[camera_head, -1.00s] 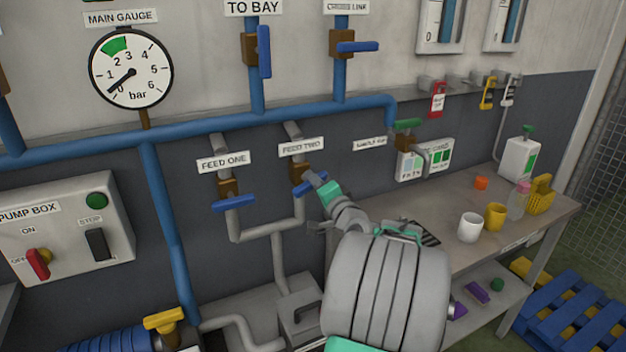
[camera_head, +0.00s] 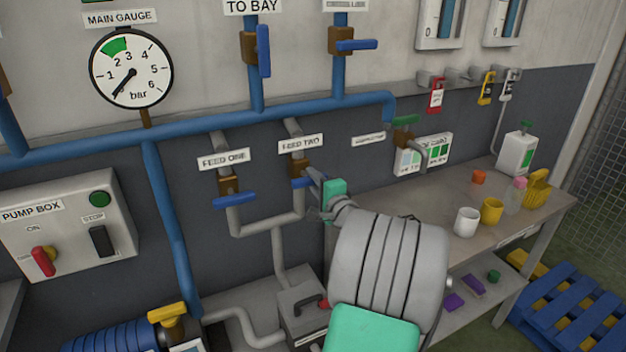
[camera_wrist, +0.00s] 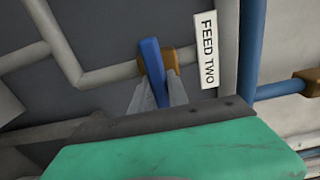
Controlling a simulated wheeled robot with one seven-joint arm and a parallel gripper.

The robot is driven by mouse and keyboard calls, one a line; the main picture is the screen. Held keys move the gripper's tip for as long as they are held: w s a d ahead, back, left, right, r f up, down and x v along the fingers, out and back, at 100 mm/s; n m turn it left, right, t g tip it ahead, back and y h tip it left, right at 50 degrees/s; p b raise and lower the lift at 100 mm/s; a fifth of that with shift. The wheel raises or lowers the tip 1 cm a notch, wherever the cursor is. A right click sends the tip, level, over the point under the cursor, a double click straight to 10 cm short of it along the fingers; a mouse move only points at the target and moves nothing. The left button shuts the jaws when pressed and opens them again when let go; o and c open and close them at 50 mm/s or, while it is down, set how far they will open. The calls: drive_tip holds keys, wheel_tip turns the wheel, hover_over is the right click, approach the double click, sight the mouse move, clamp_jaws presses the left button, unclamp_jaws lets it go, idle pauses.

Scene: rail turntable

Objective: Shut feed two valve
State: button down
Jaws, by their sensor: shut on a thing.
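The feed two valve (camera_head: 298,169) has a brown body on a grey pipe under the blue header, below its FEED TWO label (camera_head: 301,144). Its blue handle (camera_head: 296,183) lies roughly across the pipe; my gripper hides its right part in the head view. In the wrist view the blue handle (camera_wrist: 152,62) stands between my two grey fingers, roughly at right angles to the pipe. My gripper (camera_head: 314,184) is shut on this handle; it also shows in the wrist view (camera_wrist: 157,98). The FEED TWO label (camera_wrist: 206,50) is beside the valve there.
The feed one valve (camera_head: 229,186) is close on the left, its blue handle across its pipe. The main gauge (camera_head: 131,69) needle points near the low end. A pump box (camera_head: 65,225) is at left. A bench (camera_head: 420,215) with cups is at right.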

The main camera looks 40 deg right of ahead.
drive_tip(key=c, duration=1.3)
unclamp_jaws()
drive_tip(key=b+v, duration=0.1)
drive_tip(key=v, duration=0.6)
drive_tip(key=shift+s+a+b, duration=0.15)
drive_tip(key=shift+s+b, duration=0.2)
